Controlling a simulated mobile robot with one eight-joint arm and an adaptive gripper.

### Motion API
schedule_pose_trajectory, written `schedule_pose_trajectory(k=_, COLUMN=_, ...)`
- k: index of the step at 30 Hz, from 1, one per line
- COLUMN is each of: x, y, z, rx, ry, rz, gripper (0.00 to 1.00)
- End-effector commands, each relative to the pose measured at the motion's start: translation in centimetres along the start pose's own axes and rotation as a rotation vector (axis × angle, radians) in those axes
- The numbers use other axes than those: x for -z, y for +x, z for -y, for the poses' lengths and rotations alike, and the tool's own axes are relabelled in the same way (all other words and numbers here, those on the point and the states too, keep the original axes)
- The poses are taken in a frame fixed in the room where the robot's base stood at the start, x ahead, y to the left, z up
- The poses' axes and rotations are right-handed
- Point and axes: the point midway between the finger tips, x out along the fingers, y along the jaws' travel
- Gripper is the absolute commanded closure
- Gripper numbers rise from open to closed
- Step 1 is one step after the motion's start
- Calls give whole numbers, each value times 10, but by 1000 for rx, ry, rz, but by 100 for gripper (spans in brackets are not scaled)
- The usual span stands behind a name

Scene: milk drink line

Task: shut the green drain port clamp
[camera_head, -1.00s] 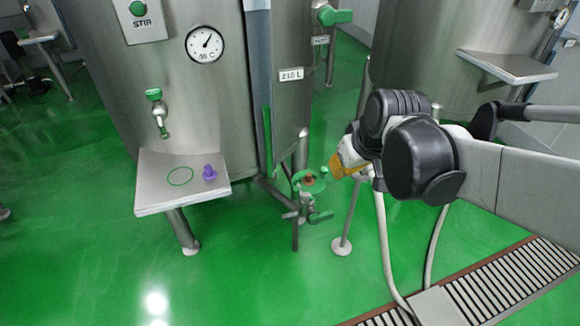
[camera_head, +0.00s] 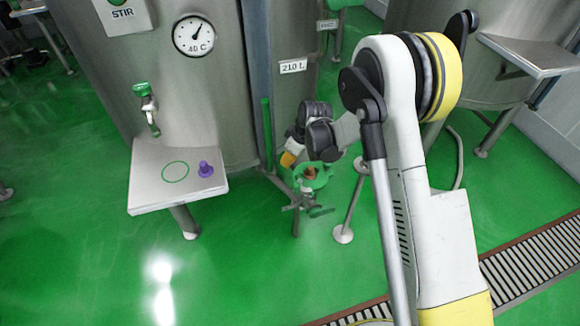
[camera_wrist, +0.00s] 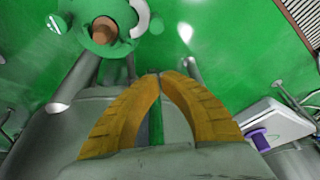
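The green drain port clamp (camera_head: 312,176) sits low between the tank legs, around a copper-brown round piece. In the wrist view the clamp (camera_wrist: 88,42) is at the upper left, beyond my fingertips, with a pale curved piece at its right side. I cannot tell how far the clamp is open. My gripper (camera_head: 288,158) is just left of and above the clamp in the head view, partly hidden by my arm. In the wrist view the orange fingers of my gripper (camera_wrist: 160,76) meet at their tips, with nothing seen between the tips. They look apart from the clamp.
A vertical green tube (camera_head: 267,135) runs up the tank beside my gripper. A steel shelf (camera_head: 150,195) holds a purple piece (camera_head: 205,169) at left. A tank leg with a round foot (camera_head: 342,234) stands to the right.

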Motion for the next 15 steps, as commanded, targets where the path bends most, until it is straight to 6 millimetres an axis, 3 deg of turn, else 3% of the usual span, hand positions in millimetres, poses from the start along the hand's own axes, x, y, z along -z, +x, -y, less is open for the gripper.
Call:
schedule_pose_trajectory(k=8, x=-1, y=41, z=0, rx=-1, ry=-1, rz=0, gripper=100)
schedule_pose_trajectory(k=15, x=-1, y=93, z=0, rx=-1, ry=1, rz=0, gripper=100)
